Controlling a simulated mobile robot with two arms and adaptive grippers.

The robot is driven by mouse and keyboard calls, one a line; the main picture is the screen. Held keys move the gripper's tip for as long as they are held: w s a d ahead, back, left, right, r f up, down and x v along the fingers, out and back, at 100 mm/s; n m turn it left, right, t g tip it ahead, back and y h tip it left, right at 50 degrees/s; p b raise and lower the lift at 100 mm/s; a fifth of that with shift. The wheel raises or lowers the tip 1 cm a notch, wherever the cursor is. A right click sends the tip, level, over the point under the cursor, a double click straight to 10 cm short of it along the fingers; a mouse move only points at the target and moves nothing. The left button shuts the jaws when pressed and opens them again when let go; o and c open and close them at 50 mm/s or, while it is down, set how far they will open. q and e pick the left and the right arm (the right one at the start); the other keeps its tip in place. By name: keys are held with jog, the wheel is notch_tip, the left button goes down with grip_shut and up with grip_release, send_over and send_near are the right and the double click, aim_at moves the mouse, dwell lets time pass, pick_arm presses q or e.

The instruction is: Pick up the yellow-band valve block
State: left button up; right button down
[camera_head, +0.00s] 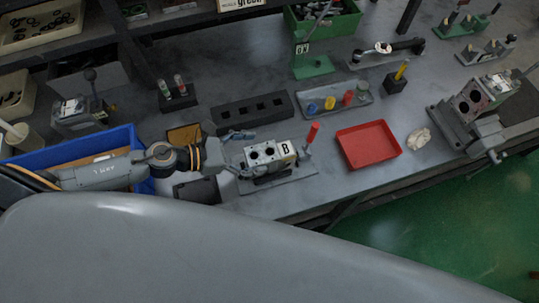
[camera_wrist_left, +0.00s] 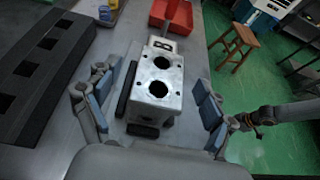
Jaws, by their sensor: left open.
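A grey metal valve block (camera_head: 262,154) with two round holes on top and a white tag marked B stands on a flat plate on the bench. A red-tipped handle (camera_head: 313,132) rises beside it. I see no clear yellow band on it. My left gripper (camera_head: 241,154) is open just left of the block. In the left wrist view, the block (camera_wrist_left: 158,88) lies between the spread blue-padded fingers of the left gripper (camera_wrist_left: 157,92), with gaps on both sides. Another valve block (camera_head: 75,112) stands at the far left, and another (camera_head: 470,102) at the right. My right gripper is not in view.
A red tray (camera_head: 368,145) lies right of the block. A black slotted rack (camera_head: 252,110) lies behind it. A blue bin (camera_head: 125,137) sits under my left arm. A green stand (camera_head: 312,65) and a tray of coloured pegs (camera_head: 335,101) stand farther back.

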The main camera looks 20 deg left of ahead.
aim_at(274, 151)
pick_arm(q)
jog(key=p+x, duration=0.2)
jog(key=x, duration=0.1)
jog(key=shift+w+d, duration=0.15)
jog(key=shift+d, duration=0.2)
jog(key=shift+w+d+f, duration=0.25)
jog(key=shift+d+f, duration=0.05)
jog(key=shift+d, duration=0.1)
jog(key=c, duration=1.7)
jog(key=shift+w+r, duration=0.1)
jog(key=shift+r, duration=0.05)
grip_shut()
